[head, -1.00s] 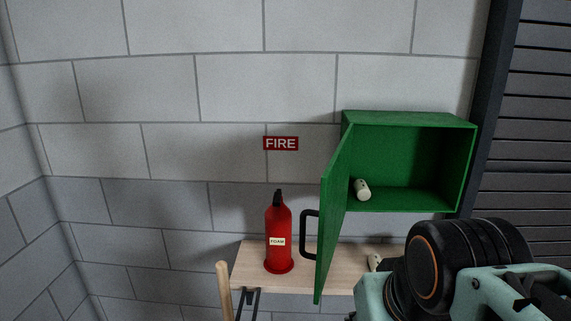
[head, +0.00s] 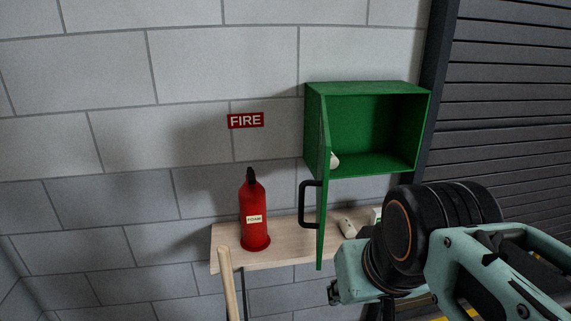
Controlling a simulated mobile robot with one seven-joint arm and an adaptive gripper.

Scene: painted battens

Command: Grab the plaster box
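A small white and green thing (head: 376,215) shows at the right end of the wooden shelf, mostly hidden behind my arm; it may be the plaster box, but I cannot tell. No other box that I can name as the plaster box shows. The green wall cabinet (head: 368,86) stands open, its door (head: 323,215) swung out toward me with a black handle on it. A white roll (head: 335,159) lies inside, partly hidden by the door. My arm fills the lower right, but my gripper's fingers do not show.
A red foam extinguisher (head: 254,215) stands on the wooden shelf (head: 228,240). A white cylinder (head: 347,228) lies on the shelf right of the door. A wooden pole (head: 229,285) rises in front. A red FIRE sign (head: 245,120) is on the wall. A dark shutter (head: 510,110) is at right.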

